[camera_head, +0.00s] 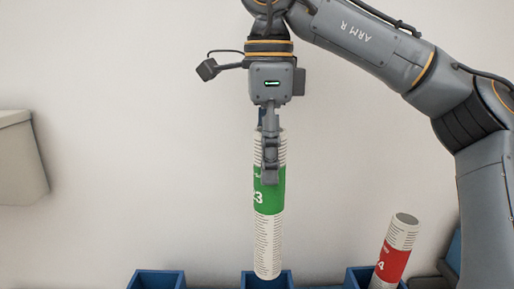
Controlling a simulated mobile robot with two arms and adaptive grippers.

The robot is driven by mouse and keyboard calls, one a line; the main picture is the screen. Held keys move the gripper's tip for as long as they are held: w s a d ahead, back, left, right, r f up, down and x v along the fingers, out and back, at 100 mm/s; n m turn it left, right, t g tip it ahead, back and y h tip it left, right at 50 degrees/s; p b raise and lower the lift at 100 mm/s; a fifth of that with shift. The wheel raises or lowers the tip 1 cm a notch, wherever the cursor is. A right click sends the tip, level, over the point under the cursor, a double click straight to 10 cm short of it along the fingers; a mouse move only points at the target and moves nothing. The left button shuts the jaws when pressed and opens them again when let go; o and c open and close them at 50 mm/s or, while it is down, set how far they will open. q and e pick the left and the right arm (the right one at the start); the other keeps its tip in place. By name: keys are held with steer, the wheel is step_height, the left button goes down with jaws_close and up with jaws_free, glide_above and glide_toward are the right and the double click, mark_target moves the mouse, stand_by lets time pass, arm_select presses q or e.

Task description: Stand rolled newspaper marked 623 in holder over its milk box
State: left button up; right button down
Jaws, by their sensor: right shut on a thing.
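My right gripper (270,180) is shut on the upper part of a rolled newspaper (268,228). The roll is white with printed lines and a green band, on which the digits "23" show at the left edge; any digit before them is out of sight. It hangs nearly upright. Its lower end overlaps the middle blue holder (286,280) at the bottom of the view. I cannot tell whether that end is above, in front of or inside the holder. The milk boxes are not clearly seen. My left gripper is not in view.
Another blue holder (155,280) stands to the left. A right blue holder (358,277) has a red-banded rolled newspaper (395,253) leaning in it, with a "4" showing. A pale box (20,160) is on the wall at left. The wall between is bare.

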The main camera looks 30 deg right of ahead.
mark_target(268, 231)
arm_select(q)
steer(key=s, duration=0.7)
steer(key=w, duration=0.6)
arm_select(e)
step_height(268, 231, down, 6)
steer(key=shift+f, duration=0.1)
steer(key=shift+s+d+f+b, duration=0.1)
steer(key=shift+s+f+b, duration=0.05)
steer(key=shift+f+b, duration=0.35)
steer(key=shift+s+f+b, duration=0.15)
steer(key=shift+f+b, duration=0.3)
step_height(268, 231, down, 2)
steer(key=shift+f+b, duration=0.2)
steer(key=shift+b, duration=0.75)
steer(key=shift+f, duration=0.35)
steer(key=shift+f+b, duration=0.6)
steer(key=shift+f, duration=0.25)
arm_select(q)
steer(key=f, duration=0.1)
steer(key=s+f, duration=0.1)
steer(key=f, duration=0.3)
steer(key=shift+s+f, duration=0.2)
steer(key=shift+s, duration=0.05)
